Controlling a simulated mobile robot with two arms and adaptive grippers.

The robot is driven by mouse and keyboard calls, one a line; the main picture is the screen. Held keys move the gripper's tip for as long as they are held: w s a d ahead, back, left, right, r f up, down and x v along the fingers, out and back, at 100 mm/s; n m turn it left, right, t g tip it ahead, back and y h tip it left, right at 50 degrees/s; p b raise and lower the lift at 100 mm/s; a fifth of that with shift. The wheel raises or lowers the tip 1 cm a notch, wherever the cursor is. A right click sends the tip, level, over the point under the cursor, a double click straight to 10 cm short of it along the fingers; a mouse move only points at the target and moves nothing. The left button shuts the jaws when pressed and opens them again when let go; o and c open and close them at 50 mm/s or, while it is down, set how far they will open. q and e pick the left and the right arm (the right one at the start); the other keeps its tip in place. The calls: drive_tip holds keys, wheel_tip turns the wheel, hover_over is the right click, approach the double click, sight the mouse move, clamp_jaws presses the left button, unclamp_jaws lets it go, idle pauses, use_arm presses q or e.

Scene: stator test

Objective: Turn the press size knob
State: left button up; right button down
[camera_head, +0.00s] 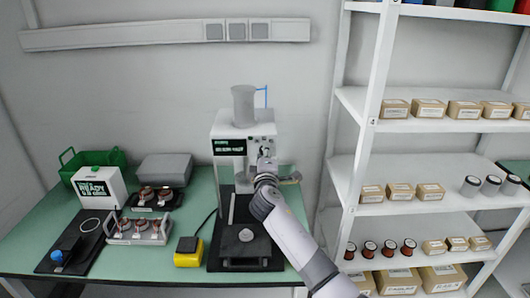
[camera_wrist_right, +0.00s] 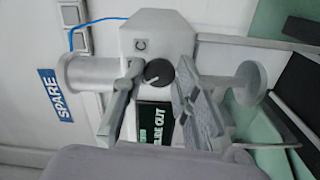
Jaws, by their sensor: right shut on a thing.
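The press (camera_head: 229,130) stands upright on the green bench, with a grey cylinder on top and a dark green display on its front. In the right wrist view, the black round size knob (camera_wrist_right: 158,72) with a pale mark sits on the light grey press panel above the dark display (camera_wrist_right: 153,120). My right gripper (camera_head: 266,163) is at the panel's right part and hides most of the knob in the head view. In the wrist view my right gripper (camera_wrist_right: 160,78) has one finger on each side of the knob, shut on it. My left gripper is not in view.
A yellow box (camera_head: 188,259) stands left of the press base. Trays with copper parts (camera_head: 138,230), a white box (camera_head: 98,186) and a green bin (camera_head: 92,158) stand further left. A white shelf rack (camera_head: 362,120) with boxes stands close on the right.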

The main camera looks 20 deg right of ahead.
drive_tip(key=shift+n, duration=0.9)
drive_tip(key=shift+f+p, duration=0.1)
drive_tip(key=shift+p, duration=0.2)
drive_tip(key=c, duration=1.3)
unclamp_jaws()
drive_tip(key=v, duration=1.2)
drive_tip(key=shift+s, duration=0.1)
